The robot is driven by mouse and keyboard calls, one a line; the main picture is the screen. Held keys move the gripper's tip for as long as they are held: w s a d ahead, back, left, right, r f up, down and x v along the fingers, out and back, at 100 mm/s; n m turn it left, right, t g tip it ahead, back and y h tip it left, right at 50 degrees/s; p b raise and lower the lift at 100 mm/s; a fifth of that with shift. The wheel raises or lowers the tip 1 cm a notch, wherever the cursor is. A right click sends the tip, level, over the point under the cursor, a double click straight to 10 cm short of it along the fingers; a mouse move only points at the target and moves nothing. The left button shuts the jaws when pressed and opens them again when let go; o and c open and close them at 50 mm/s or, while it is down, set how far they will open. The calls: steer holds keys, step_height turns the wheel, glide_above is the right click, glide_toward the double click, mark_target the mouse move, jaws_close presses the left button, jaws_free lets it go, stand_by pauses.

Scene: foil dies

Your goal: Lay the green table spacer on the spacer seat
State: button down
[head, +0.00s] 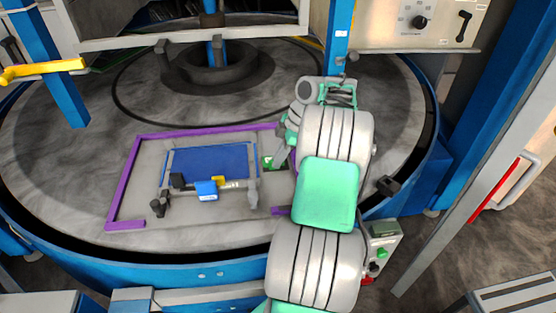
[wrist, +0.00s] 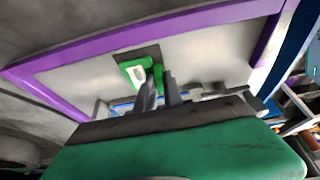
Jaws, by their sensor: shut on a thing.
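The green table spacer (wrist: 130,66) is between the fingertips of my gripper (wrist: 160,78) in the wrist view, with a pale face or opening showing. My gripper is shut on it. A dark square patch (wrist: 150,51), which looks like the spacer seat, lies on the grey plate right behind and under the spacer. I cannot tell whether the spacer touches it. In the head view the spacer (head: 266,162) shows as a small green piece just right of the blue plate, at the tip of my gripper (head: 274,163). My fingers and wrist hide part of it.
A purple frame (head: 123,185) borders the work area on the round grey table (head: 60,160). Blue posts (head: 338,35) rise at the sides. Grey plate left of the blue plate is clear.

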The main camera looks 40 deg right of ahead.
steer(key=shift+f, duration=0.15)
steer(key=c, duration=1.5)
jaws_free()
steer(key=shift+o, duration=0.2)
